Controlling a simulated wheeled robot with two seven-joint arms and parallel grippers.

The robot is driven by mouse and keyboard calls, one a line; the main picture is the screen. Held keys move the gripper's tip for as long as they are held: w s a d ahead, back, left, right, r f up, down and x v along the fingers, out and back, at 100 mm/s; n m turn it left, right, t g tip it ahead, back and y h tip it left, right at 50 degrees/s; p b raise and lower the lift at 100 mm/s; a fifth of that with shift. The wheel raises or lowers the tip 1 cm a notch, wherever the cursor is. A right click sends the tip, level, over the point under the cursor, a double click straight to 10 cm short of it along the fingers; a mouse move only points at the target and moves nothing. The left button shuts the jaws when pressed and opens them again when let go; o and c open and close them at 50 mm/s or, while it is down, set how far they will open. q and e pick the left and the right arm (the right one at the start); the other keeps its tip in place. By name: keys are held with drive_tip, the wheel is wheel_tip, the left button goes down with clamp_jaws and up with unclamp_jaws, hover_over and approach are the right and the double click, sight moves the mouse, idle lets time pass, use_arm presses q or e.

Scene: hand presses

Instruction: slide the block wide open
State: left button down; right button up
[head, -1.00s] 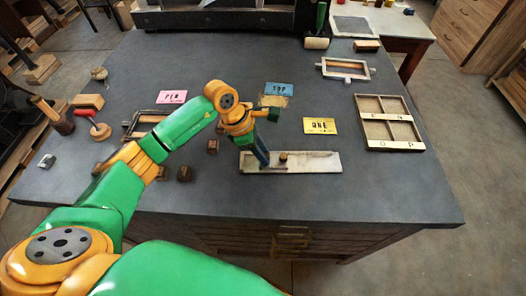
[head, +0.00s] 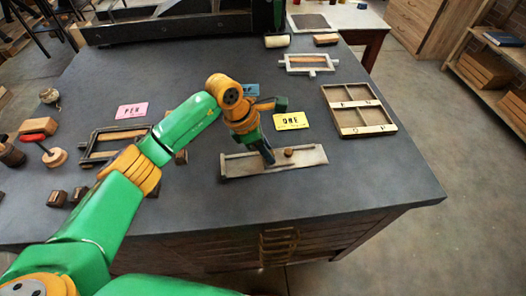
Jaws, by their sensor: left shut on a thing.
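A long, shallow, pale composing stick (head: 240,167) lies near the front edge of the grey table. A small brown round knob (head: 288,152) stands right of the middle of it. My left gripper (head: 268,159) reaches down into the stick just left of the knob, with its dark fingers tilted. It is shut on the sliding block, which is mostly hidden by the fingers. My right gripper is not in view.
A yellow card (head: 291,121) lies behind the stick, and a divided wooden case (head: 358,111) is to its right. A pink card (head: 132,111) and a frame (head: 98,147) lie left. The table is clear right of the stick.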

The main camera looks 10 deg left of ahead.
use_arm(q)
drive_tip(key=shift+a, duration=0.1)
idle(0.8)
drive_tip(key=c, duration=0.7)
unclamp_jaws()
